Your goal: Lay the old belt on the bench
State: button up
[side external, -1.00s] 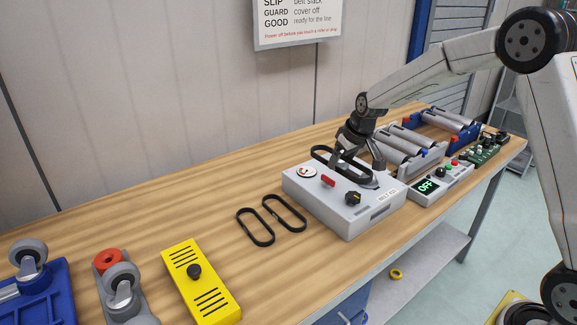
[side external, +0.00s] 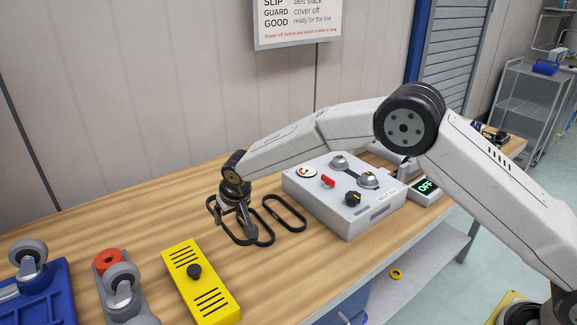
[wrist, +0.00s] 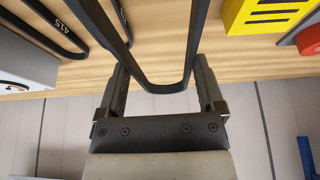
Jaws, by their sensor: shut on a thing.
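The old belt (wrist: 163,88) is a black closed loop. My gripper (side external: 243,230) is shut on it and points down, with the loop low over the bench (side external: 150,215) left of the tester box. In the wrist view the loop hangs between the fingers of my gripper (wrist: 160,64). Two other black belts lie on the bench. The right one (side external: 290,208) is clear of my gripper, while the left one (side external: 262,240) is partly hidden by it. The wrist view shows a belt (wrist: 55,25) marked 415. I cannot tell whether the held belt touches the wood.
The grey tester box (side external: 350,212) has two bare pulleys (side external: 340,161), a red lever (side external: 327,181) and a black knob (side external: 353,199). A display (side external: 428,186) reads OFF. A yellow slotted cover (side external: 200,283) lies close in front. Caster wheels (side external: 121,278) stand at left. Bench behind the belts is clear.

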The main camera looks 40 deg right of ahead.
jog(key=shift+a+f, duration=0.2)
jog(key=shift+a, duration=0.5)
jog(key=shift+f, duration=0.2)
send_over(230, 248)
jog(key=s, duration=0.1)
jog(key=shift+s+f, duration=0.1)
jog(key=shift+f, duration=2.2)
jog(key=shift+f, duration=1.9)
jog(key=o, duration=1)
jog(key=shift+c, duration=0.2)
jog(key=shift+r, duration=0.4)
jog(key=shift+r, duration=0.35)
jog(key=shift+r, duration=0.3)
